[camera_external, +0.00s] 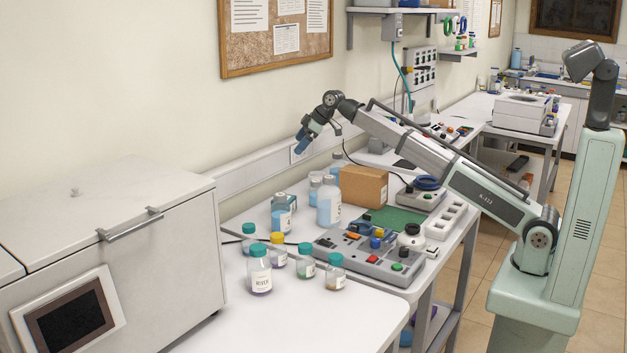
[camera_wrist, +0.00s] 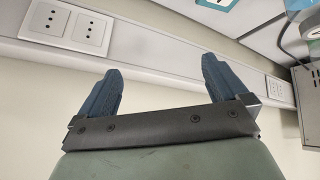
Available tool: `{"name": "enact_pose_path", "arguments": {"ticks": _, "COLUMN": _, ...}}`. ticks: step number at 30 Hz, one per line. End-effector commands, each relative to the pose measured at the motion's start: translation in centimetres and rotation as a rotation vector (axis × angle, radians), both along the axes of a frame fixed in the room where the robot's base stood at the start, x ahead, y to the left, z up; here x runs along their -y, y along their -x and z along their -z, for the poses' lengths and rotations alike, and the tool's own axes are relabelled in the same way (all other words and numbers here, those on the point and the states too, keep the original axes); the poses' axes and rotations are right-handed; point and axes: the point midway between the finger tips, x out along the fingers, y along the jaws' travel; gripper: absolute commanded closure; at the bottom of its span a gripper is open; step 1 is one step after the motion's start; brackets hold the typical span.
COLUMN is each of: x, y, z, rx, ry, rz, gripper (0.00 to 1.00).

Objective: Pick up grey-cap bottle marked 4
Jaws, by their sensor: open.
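My gripper (camera_external: 303,146) is raised above the back of the bench near the wall and holds nothing. In the wrist view its two blue fingers (camera_wrist: 161,72) stand wide apart with nothing between them. Several bottles with grey caps stand upright on the bench below it: a large one (camera_external: 328,203), one to its left (camera_external: 281,213), and others behind, including one at the back (camera_external: 336,168). The number 4 cannot be read on any label, so I cannot tell which bottle bears it. No bottle shows clearly in the wrist view.
Teal-capped bottles (camera_external: 259,273) and a yellow-capped one (camera_external: 278,252) stand in front. A button panel (camera_external: 370,262), a cardboard box (camera_external: 363,187) and a green mat (camera_external: 398,218) occupy the right side. A white chest (camera_external: 165,250) stands left. Wall sockets (camera_wrist: 66,27) show in the wrist view.

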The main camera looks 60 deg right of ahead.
Motion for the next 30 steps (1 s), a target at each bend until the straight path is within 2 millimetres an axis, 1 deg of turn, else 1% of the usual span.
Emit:
{"name": "enact_pose_path", "arguments": {"ticks": 1, "x": -3.2, "y": 1.1, "z": 0.3, "rx": -0.036, "ry": 0.004, "rz": -0.054, "gripper": 0.0}}
{"name": "enact_pose_path", "arguments": {"ticks": 2, "x": -4.7, "y": 1.8, "z": 0.5, "rx": -0.058, "ry": 0.005, "rz": -0.082, "gripper": 0.0}}
{"name": "enact_pose_path", "arguments": {"ticks": 3, "x": -6.8, "y": 2.7, "z": 0.7, "rx": -0.088, "ry": 0.009, "rz": -0.123, "gripper": 0.0}}
{"name": "enact_pose_path", "arguments": {"ticks": 5, "x": -9.7, "y": 4.1, "z": 1.0, "rx": -0.128, "ry": 0.014, "rz": -0.179, "gripper": 0.0}}
{"name": "enact_pose_path", "arguments": {"ticks": 6, "x": -11.4, "y": 5.1, "z": 1.2, "rx": -0.154, "ry": 0.019, "rz": -0.215, "gripper": 0.0}}
{"name": "enact_pose_path", "arguments": {"ticks": 9, "x": -14.9, "y": 7.3, "z": 1.5, "rx": -0.208, "ry": 0.03, "rz": -0.292, "gripper": 0.0}}
{"name": "enact_pose_path", "arguments": {"ticks": 12, "x": -17.4, "y": 9.0, "z": 1.7, "rx": -0.249, "ry": 0.038, "rz": -0.348, "gripper": 0.0}}
{"name": "enact_pose_path", "arguments": {"ticks": 16, "x": -19.0, "y": 10.2, "z": 1.9, "rx": -0.278, "ry": 0.046, "rz": -0.389, "gripper": 0.0}}
{"name": "enact_pose_path", "arguments": {"ticks": 20, "x": -19.8, "y": 10.4, "z": 2.6, "rx": -0.287, "ry": 0.047, "rz": -0.402, "gripper": 0.0}}
{"name": "enact_pose_path", "arguments": {"ticks": 23, "x": -20.2, "y": 10.2, "z": 4.0, "rx": -0.287, "ry": 0.048, "rz": -0.401, "gripper": 0.0}}
{"name": "enact_pose_path", "arguments": {"ticks": 30, "x": -21.4, "y": 9.3, "z": 7.7, "rx": -0.287, "ry": 0.047, "rz": -0.399, "gripper": 0.0}}
